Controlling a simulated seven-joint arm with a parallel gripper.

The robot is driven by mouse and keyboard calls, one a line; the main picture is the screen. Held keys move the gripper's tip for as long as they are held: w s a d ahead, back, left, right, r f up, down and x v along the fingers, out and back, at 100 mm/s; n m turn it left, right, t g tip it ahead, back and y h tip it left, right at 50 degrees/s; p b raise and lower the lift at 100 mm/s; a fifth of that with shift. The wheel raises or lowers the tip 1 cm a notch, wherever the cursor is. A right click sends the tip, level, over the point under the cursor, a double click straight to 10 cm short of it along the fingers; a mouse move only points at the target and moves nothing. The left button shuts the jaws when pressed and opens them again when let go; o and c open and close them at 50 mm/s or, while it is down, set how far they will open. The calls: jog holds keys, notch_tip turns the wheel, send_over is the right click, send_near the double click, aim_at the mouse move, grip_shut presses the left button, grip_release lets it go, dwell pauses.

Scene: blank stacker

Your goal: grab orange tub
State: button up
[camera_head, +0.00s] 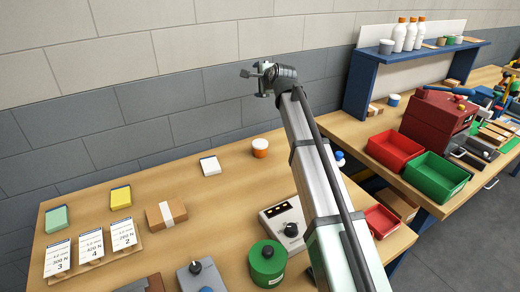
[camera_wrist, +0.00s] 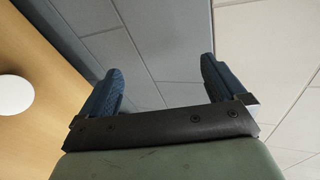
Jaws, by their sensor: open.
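A small orange tub (camera_head: 260,149) with a white lid stands upright near the back of the left bench. My gripper (camera_head: 246,74) is raised in front of the grey wall, above and a little left of the tub, apart from it. In the wrist view my gripper (camera_wrist: 158,85) has its two blue fingers spread wide with nothing between them. A white round shape (camera_wrist: 14,95) at the left edge there looks like the tub's lid seen from above; its orange side does not show in that view.
A white notepad (camera_head: 210,166) lies left of the tub. A control box (camera_head: 284,220) and a green canister (camera_head: 267,262) stand nearer the front. A cardboard box (camera_head: 166,214) sits further left. The bench around the tub is clear. A blue shelf (camera_head: 425,50) stands at the right.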

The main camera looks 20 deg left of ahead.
jog(key=s+a+f+g+h, duration=0.1)
jog(key=a+f+g, duration=0.2)
jog(key=f, duration=0.1)
jog(key=m+g+h, duration=0.1)
jog(key=g+h, duration=0.6)
jog(key=g, duration=0.1)
send_over(260, 143)
notch_tip(260, 143, down, 7)
notch_tip(260, 143, down, 14)
jog(key=shift+r, duration=0.15)
jog(key=c, duration=1.1)
jog(key=shift+r, duration=0.15)
jog(key=shift+c, duration=0.2)
